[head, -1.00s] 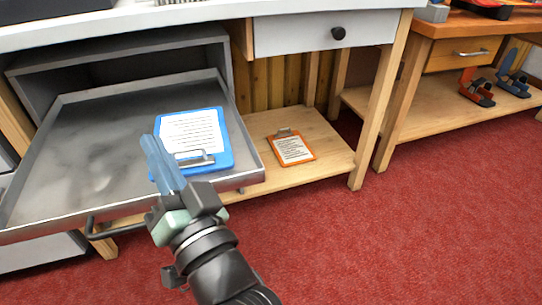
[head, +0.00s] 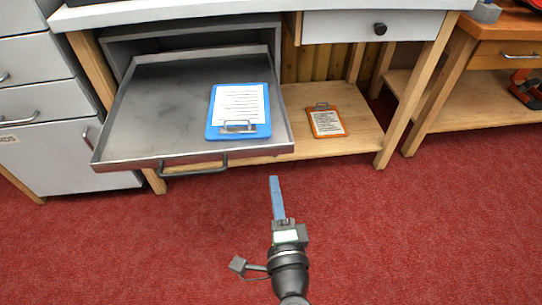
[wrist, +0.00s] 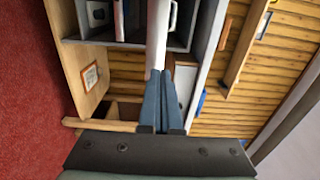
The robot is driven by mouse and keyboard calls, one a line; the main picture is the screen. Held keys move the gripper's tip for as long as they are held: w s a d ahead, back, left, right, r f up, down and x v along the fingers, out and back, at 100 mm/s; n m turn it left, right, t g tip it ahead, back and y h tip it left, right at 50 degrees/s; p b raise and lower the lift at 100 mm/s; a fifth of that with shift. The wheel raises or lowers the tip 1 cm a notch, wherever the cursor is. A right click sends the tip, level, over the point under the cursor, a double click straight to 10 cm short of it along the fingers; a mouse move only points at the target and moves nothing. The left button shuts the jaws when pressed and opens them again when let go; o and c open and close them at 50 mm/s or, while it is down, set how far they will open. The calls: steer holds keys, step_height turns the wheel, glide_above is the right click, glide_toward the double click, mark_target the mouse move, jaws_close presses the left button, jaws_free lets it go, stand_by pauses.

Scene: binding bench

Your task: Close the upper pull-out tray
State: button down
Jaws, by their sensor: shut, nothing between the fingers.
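The grey metal pull-out tray (head: 165,100) stands far out of its housing under the bench in the head view. A dark bar handle (head: 195,168) runs along its front edge. A blue clipboard with a white sheet (head: 238,110) lies on the tray's right part. My gripper (head: 274,180) is shut and empty, its blue fingers pointing toward the bench. In the head view it shows over the carpet, just below the tray's front right corner and right of the handle, apart from both. In the wrist view, turned sideways, the closed fingers (wrist: 164,75) overlap a pale bar I cannot identify for sure.
An orange clipboard (head: 326,121) lies on the low wooden shelf (head: 358,140) right of the tray; it also shows in the wrist view (wrist: 90,76). A closed drawer (head: 345,25) sits above. Grey cabinets (head: 60,150) stand left. Red carpet in front is clear.

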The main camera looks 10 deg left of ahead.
mark_target(268, 149)
steer(key=x, duration=0.8)
